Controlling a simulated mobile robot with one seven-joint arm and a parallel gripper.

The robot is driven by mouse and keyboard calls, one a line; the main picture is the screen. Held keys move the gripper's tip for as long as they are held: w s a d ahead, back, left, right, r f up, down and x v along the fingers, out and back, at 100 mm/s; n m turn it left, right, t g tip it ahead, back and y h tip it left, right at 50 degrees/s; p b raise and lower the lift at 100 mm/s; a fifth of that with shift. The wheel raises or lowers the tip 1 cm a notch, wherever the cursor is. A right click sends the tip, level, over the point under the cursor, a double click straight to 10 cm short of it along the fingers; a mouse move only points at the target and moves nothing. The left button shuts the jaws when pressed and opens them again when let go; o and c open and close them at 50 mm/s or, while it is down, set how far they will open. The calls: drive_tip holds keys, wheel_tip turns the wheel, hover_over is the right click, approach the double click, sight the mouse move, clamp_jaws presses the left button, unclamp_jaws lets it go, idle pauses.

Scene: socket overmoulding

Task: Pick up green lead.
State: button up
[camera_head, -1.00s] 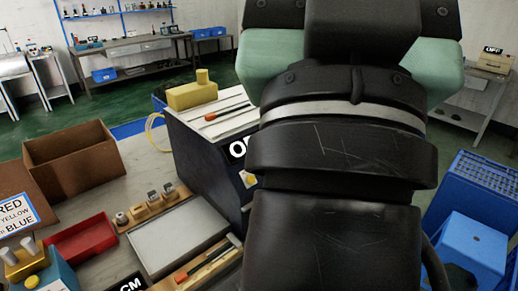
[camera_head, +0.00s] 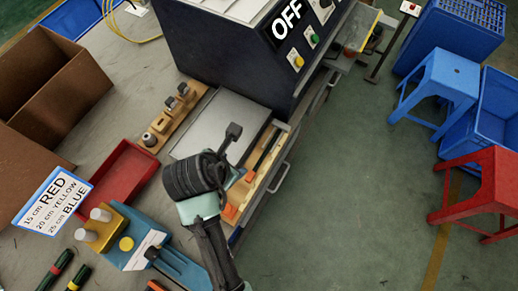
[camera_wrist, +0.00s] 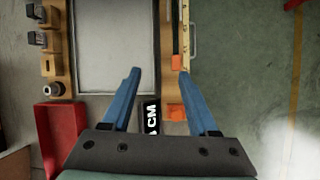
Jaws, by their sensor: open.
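My gripper (camera_wrist: 160,73) is open and empty in the wrist view. Its two blue fingers stand apart over the front edge of a grey plate. I cannot make out a clear green lead. In the head view, two dark rods with coloured bands, a left one (camera_head: 55,269) and a right one (camera_head: 79,278), lie at the lower left, with green on them. I cannot tell whether either is the lead. They are apart from my gripper and do not show in the wrist view. In the head view my arm hides part of the bench.
The grey plate (camera_head: 222,128) lies beside a wooden strip (camera_head: 266,160) with orange-ended pieces. A red tray (camera_head: 118,180), a cardboard box (camera_head: 65,75) and a blue fixture (camera_head: 135,250) stand left. The dark OFF machine (camera_head: 235,50) stands behind. Blue and red stools stand right.

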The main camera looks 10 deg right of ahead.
wheel_tip(320, 180, down, 2)
drive_tip(key=s+n+g, duration=0.1)
drive_tip(key=s+n, duration=0.1)
drive_tip(key=s, duration=0.1)
approach(251, 174)
wheel_tip(251, 174, down, 2)
drive_tip(key=shift+f, duration=0.2)
drive_tip(key=shift+w+d+b+x, duration=0.15)
drive_tip(key=shift+w+x, duration=0.05)
drive_tip(key=shift+x, duration=1.3)
drive_tip(key=shift+w+d+b+x, duration=0.1)
drive_tip(key=shift+w+b+x, duration=0.05)
drive_tip(key=shift+x, duration=1.35)
drive_tip(key=shift+r, duration=0.2)
drive_tip(key=shift+c, duration=0.3)
clamp_jaws()
